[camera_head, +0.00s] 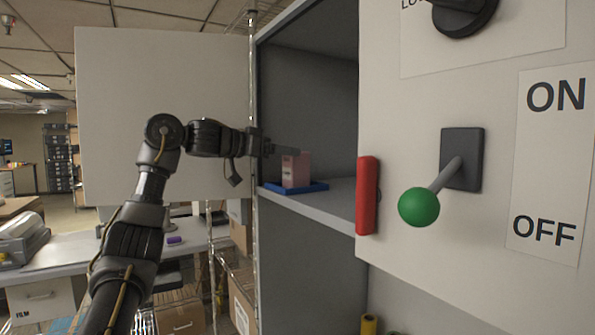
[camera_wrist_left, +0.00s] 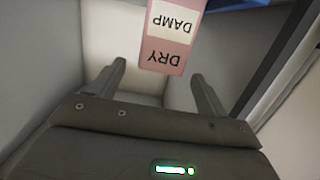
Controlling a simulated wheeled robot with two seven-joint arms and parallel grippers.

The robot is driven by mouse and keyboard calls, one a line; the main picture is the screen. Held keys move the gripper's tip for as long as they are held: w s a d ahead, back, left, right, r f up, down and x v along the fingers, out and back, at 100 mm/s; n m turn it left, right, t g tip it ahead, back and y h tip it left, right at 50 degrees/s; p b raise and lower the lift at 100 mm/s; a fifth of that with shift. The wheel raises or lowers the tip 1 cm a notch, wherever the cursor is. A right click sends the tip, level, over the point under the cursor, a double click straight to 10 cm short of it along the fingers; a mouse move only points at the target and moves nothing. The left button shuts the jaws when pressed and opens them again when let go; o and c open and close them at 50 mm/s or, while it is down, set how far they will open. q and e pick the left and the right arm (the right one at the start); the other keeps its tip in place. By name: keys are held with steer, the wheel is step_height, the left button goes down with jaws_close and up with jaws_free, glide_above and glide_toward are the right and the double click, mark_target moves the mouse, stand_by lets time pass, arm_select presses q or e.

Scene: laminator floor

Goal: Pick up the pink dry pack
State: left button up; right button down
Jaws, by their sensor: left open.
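The pink dry pack (camera_head: 297,170) stands upright on a blue tray (camera_head: 318,186) on a grey shelf inside the open cabinet. In the left wrist view the pack (camera_wrist_left: 163,56) shows upside down, with a DRY label and a DAMP label. My left gripper (camera_head: 285,150) reaches into the cabinet at the height of the pack's top. In the left wrist view its open fingers (camera_wrist_left: 158,80) lie to either side of the pack's line, with the pack between or just beyond the tips. I cannot tell whether they touch it. My right gripper is not in view.
The cabinet's white door (camera_head: 160,110) stands open on the left. A red handle (camera_head: 367,195) borders the opening on the right. A lever with a green ball (camera_head: 418,207) sticks out of the panel beside ON and OFF labels. A bench (camera_head: 70,257) stands lower left.

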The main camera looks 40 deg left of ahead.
arm_select(q)
steer(key=p+x, duration=0.3)
steer(key=x, duration=0.1)
steer(key=shift+w+d+f, duration=0.1)
steer(key=shift+w, duration=0.3)
steer(key=shift+w+f, duration=0.1)
steer(key=shift+w, duration=0.05)
steer(key=shift+s, duration=0.25)
steer(key=shift+c, duration=0.8)
steer(key=shift+w, duration=0.1)
steer(key=c, duration=1)
steer(key=shift+c, duration=0.2)
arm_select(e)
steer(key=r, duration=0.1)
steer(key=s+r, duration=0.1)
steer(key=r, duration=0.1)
